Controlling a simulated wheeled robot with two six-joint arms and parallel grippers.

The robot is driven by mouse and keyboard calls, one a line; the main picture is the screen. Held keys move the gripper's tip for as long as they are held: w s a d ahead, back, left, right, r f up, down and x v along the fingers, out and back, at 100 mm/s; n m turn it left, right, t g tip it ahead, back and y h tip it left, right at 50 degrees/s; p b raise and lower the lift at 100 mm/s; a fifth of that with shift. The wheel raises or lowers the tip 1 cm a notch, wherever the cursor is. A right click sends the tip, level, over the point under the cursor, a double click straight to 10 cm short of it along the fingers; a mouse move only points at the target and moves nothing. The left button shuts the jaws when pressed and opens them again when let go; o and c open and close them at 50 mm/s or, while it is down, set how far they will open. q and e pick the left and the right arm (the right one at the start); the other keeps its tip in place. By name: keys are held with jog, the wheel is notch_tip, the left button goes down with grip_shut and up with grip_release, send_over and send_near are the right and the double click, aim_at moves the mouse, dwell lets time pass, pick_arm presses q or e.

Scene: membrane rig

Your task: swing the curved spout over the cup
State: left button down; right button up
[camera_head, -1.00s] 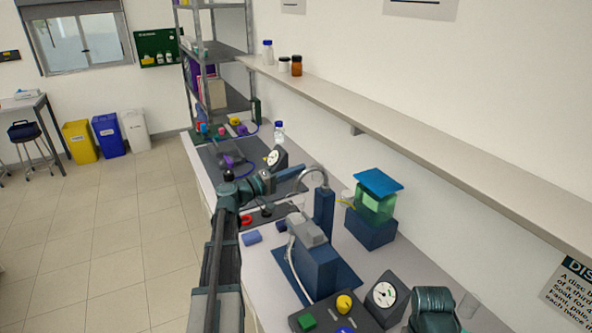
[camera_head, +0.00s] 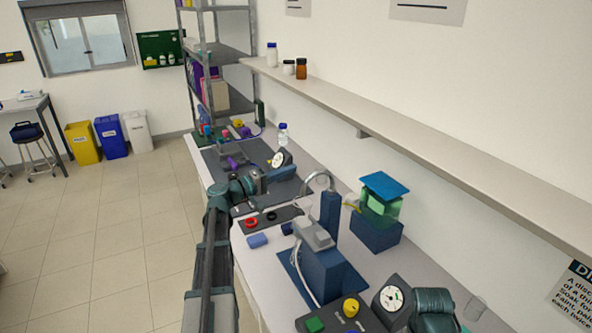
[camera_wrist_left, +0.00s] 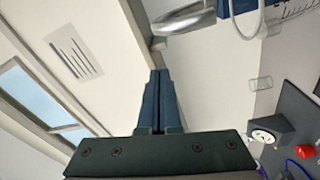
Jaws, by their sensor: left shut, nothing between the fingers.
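The curved spout (camera_head: 321,176) is a grey metal arch on top of a dark blue column (camera_head: 329,212). It also shows at the top of the left wrist view (camera_wrist_left: 185,20). A clear cup (camera_head: 304,207) seems to stand below and left of the spout, faint in the head view. A clear glass (camera_wrist_left: 261,83) shows in the left wrist view; I cannot tell if it is the same cup. My left gripper (camera_head: 293,171) is shut and empty, left of the spout and apart from it. Its blue fingers (camera_wrist_left: 157,76) are together.
A blue pump block (camera_head: 322,268) with a grey top stands in front of the column. A green tank with a blue lid (camera_head: 384,187) stands to its right. A gauge (camera_head: 391,298) sits at the front. A long wall shelf (camera_head: 420,135) runs above the bench.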

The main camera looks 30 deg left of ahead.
pick_arm(q)
jog(key=s, duration=0.1)
jog(key=s+a, duration=0.1)
jog(key=s, duration=0.3)
jog(key=shift+s+a+f, duration=0.25)
dwell(0.3)
